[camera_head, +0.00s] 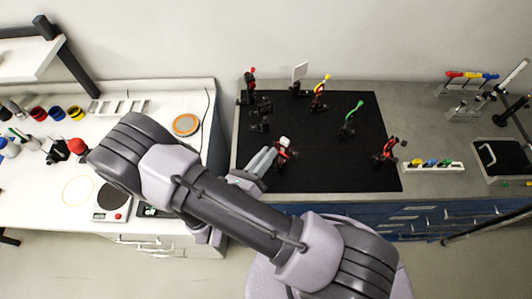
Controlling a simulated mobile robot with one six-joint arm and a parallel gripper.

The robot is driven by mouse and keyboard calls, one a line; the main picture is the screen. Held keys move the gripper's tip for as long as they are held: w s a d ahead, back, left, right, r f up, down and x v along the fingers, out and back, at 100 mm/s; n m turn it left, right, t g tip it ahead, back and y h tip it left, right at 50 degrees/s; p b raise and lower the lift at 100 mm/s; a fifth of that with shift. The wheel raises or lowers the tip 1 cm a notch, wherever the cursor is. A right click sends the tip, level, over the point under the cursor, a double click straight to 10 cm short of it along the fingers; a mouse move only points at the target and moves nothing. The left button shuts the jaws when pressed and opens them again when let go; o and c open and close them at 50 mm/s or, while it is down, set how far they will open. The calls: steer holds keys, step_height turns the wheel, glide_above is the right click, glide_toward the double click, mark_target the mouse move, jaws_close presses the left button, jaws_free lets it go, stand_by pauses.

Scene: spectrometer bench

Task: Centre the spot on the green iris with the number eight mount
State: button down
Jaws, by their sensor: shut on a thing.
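My gripper (274,152) reaches over the front left of the black breadboard (330,178). It is shut on a dark mount with red parts and a white top (284,144). No number is legible on it, and the fingers partly hide it. The green iris (351,119) stands upright right of the middle of the board, apart from my gripper. A thin, faint red line crosses the board near the held mount. The spot is too small to make out on the iris.
Also on the board are a yellow-topped post (320,93), a white card (299,72), a red-topped mount (250,86), black mounts (261,112) and a red mount (387,151). A tray of coloured pieces (433,166) lies right. My arm covers part of the left bench.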

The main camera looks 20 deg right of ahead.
steer(key=shift+n, duration=0.4)
steer(key=c, duration=1.4)
jaws_free()
steer(key=shift+o, duration=0.2)
steer(key=shift+a, duration=0.1)
steer(key=v, duration=1.7)
steer(key=shift+b, duration=0.3)
steer(key=shift+s+a, duration=0.1)
